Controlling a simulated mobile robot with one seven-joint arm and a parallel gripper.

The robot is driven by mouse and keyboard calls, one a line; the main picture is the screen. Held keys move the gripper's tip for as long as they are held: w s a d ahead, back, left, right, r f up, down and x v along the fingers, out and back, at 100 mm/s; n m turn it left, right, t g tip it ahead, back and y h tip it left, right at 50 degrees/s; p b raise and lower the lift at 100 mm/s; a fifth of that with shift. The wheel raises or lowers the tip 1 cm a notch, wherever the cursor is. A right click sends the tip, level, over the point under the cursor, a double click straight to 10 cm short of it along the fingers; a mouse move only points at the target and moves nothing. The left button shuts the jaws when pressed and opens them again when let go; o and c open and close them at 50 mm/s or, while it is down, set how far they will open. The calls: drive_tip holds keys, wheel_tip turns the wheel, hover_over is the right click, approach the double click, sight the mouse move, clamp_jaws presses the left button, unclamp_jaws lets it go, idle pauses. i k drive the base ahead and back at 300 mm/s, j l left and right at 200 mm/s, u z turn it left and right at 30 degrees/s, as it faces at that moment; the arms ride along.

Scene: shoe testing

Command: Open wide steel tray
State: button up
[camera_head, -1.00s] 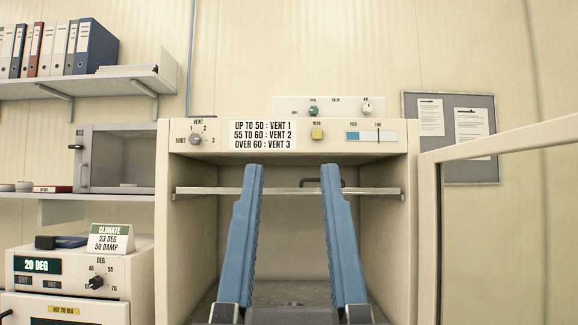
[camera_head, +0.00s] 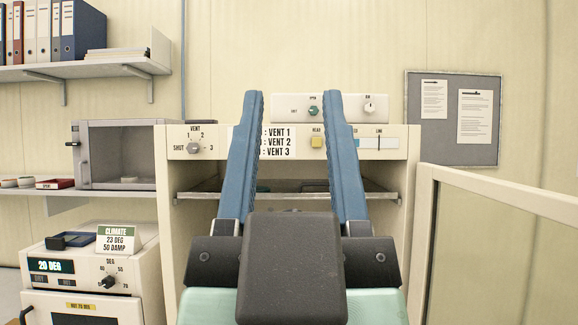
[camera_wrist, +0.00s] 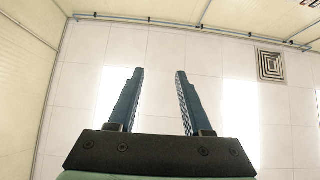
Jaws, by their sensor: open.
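A wide thin steel tray (camera_head: 381,195) spans the open cabinet (camera_head: 170,240) below its control panel. Its front edge shows on both sides of my gripper, and its middle is partly hidden. Dark shapes show on or behind the tray between my fingers, too covered to tell. My gripper (camera_head: 292,98) is open and empty, its two blue fingers pointing up in front of the panel. The wrist view shows the open fingers (camera_wrist: 157,72) against the ceiling, with nothing between them.
The cabinet's framed door (camera_head: 429,240) stands open at the right. A climate unit (camera_head: 85,285) stands at the left, under a shelf with a small grey oven-like box (camera_head: 118,155). A notice board (camera_head: 452,118) hangs on the back wall.

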sight(288, 181)
drive_tip(key=i+j, duration=0.2)
drive_tip(key=i, duration=0.35)
drive_tip(key=i+j, duration=0.2)
drive_tip(key=i, duration=0.3)
drive_tip(key=i+j, duration=0.2)
drive_tip(key=i, duration=0.35)
drive_tip(key=l+z, duration=0.05)
